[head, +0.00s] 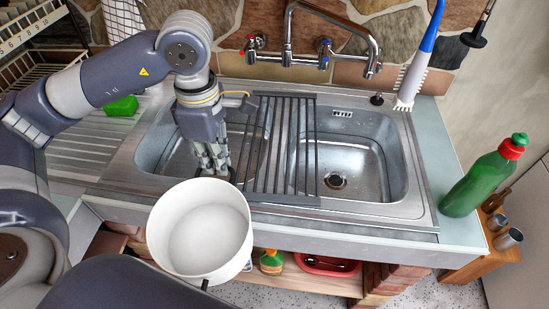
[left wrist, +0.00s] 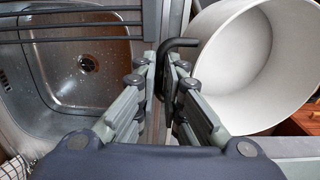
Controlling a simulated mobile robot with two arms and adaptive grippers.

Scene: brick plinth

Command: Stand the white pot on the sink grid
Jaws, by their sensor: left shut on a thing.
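The white pot (head: 185,235) is in front of the sink's front edge in the head view, empty, its opening facing up toward the camera. My left gripper (head: 214,172) is over the left basin's front edge, shut on the pot's dark handle. The left wrist view shows the dark handle (left wrist: 168,62) between the fingers of the left gripper (left wrist: 168,75), with the white pot (left wrist: 222,75) to the right. The dark sink grid (head: 287,192) lies across the middle of the sink, right of the gripper, and is bare. My right gripper is not in view.
The right basin (head: 375,155) is empty. A tap (head: 330,55) stands at the back wall. A green bottle (head: 475,185) stands at the right. A green object (head: 122,106) lies on the left drainboard.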

